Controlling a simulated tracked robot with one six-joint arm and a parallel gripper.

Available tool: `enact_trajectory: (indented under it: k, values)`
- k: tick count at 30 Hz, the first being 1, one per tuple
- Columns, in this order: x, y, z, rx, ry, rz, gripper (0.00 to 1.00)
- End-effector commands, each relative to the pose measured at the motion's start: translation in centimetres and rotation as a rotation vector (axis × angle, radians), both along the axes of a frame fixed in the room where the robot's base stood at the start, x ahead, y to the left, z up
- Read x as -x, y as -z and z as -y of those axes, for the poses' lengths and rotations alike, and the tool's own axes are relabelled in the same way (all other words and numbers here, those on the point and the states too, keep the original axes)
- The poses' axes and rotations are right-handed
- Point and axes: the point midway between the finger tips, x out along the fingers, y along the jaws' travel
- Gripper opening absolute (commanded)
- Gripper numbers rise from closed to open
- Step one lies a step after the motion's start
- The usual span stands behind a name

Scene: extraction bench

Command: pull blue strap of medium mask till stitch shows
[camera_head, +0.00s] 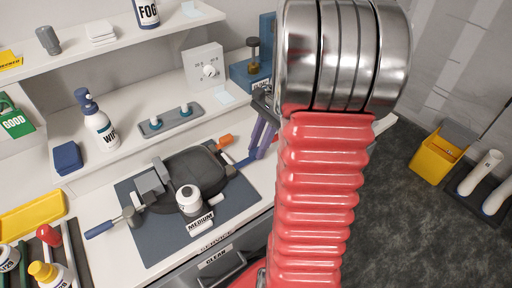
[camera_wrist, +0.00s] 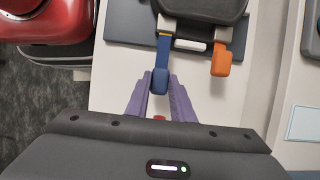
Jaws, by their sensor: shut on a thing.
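The medium mask (camera_head: 180,172) lies on a blue-grey mat, dark, with a white canister and a MEDIUM label (camera_head: 201,222) at its front. It also shows at the top of the wrist view (camera_wrist: 205,8). Its blue strap (camera_wrist: 164,55) runs from a grey buckle toward me and ends in a thick blue tab (camera_wrist: 159,82). A small yellow mark (camera_wrist: 163,34) shows on the strap close to the buckle. My gripper (camera_wrist: 160,78), with purple fingers, is shut on the blue tab; it also shows in the head view (camera_head: 258,138), right of the mask.
An orange tab (camera_wrist: 221,62) hangs from the mask beside the blue strap. Another blue tab (camera_head: 99,229) is at the mask's left. A spray bottle (camera_head: 95,120) and grey tray (camera_head: 171,121) stand behind. My red arm hides the bench's right end.

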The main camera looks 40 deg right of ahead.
Motion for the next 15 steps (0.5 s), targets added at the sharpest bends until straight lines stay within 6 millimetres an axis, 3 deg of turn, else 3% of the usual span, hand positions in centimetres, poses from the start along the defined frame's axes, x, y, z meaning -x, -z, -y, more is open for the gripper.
enact_trajectory:
  k: [4,5,12,15]
  values:
    - [-0.09,-0.02,0.06,0.003,0.0,0.002,0.0]
    - [-0.1,-0.03,0.06,0.003,0.0,0.002,0.23]
    - [-0.09,-0.02,-0.02,0.001,-0.001,0.002,0.4]
    - [-0.09,-0.01,-0.05,0.001,-0.002,0.001,0.41]
